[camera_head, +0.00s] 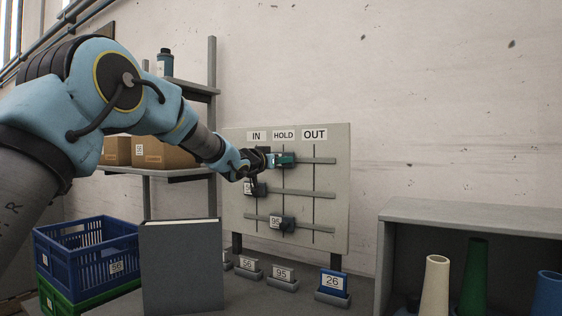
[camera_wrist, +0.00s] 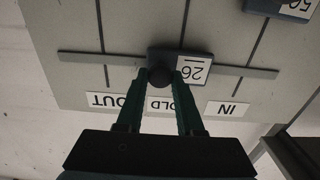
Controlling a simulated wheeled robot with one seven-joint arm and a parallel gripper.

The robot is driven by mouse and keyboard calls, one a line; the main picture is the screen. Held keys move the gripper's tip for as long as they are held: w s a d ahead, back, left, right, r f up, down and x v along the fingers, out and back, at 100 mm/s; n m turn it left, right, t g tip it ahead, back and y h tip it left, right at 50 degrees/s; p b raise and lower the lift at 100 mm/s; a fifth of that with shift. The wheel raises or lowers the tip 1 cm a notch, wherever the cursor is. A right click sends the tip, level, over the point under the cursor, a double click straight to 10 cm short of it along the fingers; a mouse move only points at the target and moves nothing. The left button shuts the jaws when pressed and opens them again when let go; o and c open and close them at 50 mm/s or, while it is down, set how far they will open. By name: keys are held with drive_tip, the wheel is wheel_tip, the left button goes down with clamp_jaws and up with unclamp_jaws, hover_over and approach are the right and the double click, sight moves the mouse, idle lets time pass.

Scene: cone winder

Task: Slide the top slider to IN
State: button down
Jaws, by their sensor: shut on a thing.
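The grey board (camera_head: 335,216) has three rails crossed by columns labelled IN, HOLD and OUT. The top slider (camera_wrist: 190,70) is a dark block with a card reading 26 and a round knob. It sits on the top rail at the HOLD column. My gripper (camera_wrist: 161,77) is shut on its knob. In the head view my gripper (camera_head: 284,160) covers most of this slider. In the wrist view, which is upside down, the IN label (camera_wrist: 228,109) is to the right of the slider.
The middle slider (camera_head: 256,189) is at IN and the bottom slider (camera_head: 283,223), 95, is at HOLD. The top rail between HOLD and IN looks clear in the wrist view. Number blocks, including a blue 26 (camera_head: 333,284), stand below the board. A grey binder (camera_head: 181,265) stands in front.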

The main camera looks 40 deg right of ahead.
drive_tip(key=w+a+p, duration=0.3)
drive_tip(key=w+p, duration=0.6)
drive_tip(key=w, duration=0.2)
drive_tip(key=shift+r, duration=0.1)
drive_tip(key=c, duration=0.6)
unclamp_jaws()
drive_tip(key=shift+w, duration=0.1)
drive_tip(key=shift+o, duration=0.2)
drive_tip(key=b+v, duration=0.4)
drive_tip(key=v, duration=0.7)
